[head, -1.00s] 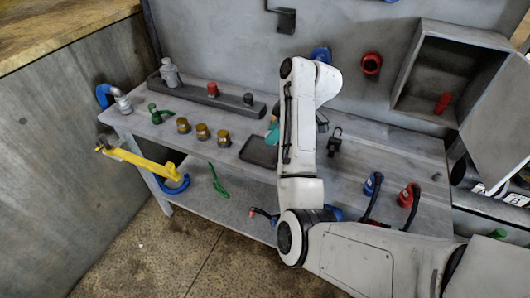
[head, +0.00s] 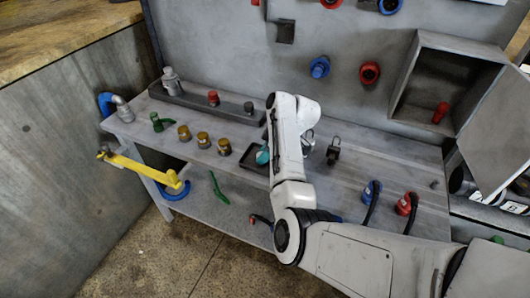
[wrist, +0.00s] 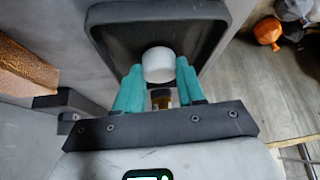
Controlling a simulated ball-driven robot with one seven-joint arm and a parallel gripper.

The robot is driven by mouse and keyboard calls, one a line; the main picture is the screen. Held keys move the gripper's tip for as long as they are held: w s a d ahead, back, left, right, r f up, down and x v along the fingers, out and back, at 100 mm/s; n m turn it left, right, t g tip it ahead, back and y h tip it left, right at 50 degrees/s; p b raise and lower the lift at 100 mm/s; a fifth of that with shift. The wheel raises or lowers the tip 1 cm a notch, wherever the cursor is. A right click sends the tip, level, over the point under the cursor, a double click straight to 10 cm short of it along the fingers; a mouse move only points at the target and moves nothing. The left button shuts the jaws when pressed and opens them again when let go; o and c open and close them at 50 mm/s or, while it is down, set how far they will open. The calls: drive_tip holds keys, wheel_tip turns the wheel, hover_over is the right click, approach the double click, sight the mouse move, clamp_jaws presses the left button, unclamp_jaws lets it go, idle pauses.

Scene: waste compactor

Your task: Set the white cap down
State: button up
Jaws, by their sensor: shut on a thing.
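The white cap (wrist: 158,62) is held between the teal fingers of my gripper (wrist: 158,76) in the wrist view. It is in front of the dark shallow tray (wrist: 106,32), inside the outline of its raised rim. The frames do not show clearly whether the cap touches the tray floor. In the head view the teal fingers of my gripper (head: 262,156) are low over the black tray (head: 247,165) on the grey bench. My arm hides part of the tray there, and the cap cannot be made out.
Several brass pieces (head: 203,140) stand left of the tray. A dark rail (head: 185,97) with a red cap (head: 213,97) lies behind. A black fitting (head: 333,151) stands to the right.

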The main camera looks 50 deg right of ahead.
drive_tip(key=shift+f, duration=0.1)
drive_tip(key=o, duration=0.6)
drive_tip(key=shift+c, duration=0.2)
drive_tip(key=o, duration=0.4)
drive_tip(key=shift+o, duration=0.2)
drive_tip(key=shift+r, duration=0.25)
drive_tip(key=v, duration=1.2)
drive_tip(key=shift+f, duration=0.1)
